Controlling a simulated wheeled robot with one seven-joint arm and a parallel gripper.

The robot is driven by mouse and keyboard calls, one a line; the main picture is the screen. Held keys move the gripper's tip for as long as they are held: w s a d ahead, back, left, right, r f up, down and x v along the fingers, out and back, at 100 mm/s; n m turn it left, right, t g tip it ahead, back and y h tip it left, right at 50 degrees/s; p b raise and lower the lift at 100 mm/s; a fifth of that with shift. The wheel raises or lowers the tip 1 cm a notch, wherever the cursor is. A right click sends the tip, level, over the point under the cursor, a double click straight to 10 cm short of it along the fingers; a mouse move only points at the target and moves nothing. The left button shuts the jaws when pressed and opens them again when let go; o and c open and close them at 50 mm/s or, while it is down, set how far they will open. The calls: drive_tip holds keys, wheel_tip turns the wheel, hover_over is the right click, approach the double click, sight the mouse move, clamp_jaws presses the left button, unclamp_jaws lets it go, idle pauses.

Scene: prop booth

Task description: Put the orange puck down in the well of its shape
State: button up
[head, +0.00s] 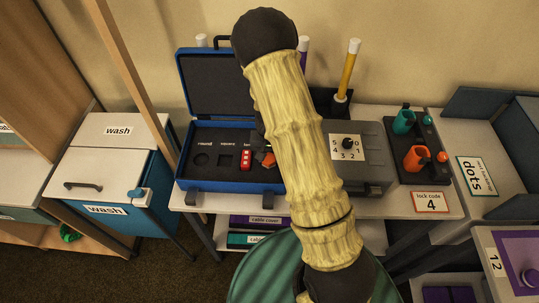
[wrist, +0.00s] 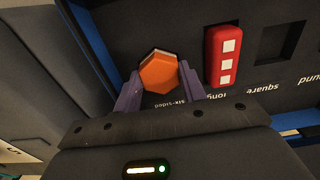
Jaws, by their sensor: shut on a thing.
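The orange six-sided puck (head: 269,159) is between the fingers of my gripper (wrist: 158,80), which is shut on it. In the wrist view the puck (wrist: 158,72) is beside the label "six-sided" in the open blue case (head: 228,187). The well for that label is hidden behind the puck and fingers. I cannot tell whether the puck is above the well or partly in it. A red long block with white squares (head: 246,160) lies at the "long" place; it also shows in the wrist view (wrist: 223,56).
The round well (head: 201,160) and square well (head: 225,161) are empty. The case's raised lid (head: 214,84) stands behind. A grey box with a number dial (head: 347,143) is right of the case, and a yellow rod (head: 348,70) stands behind it.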

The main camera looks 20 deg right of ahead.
sight(269, 158)
drive_tip(key=o, duration=1.1)
drive_tip(key=shift+f, duration=0.1)
drive_tip(key=shift+r+p, duration=0.35)
drive_tip(key=shift+r, duration=0.15)
wheel_tip(269, 158, up, 12)
drive_tip(key=shift+f, duration=0.2)
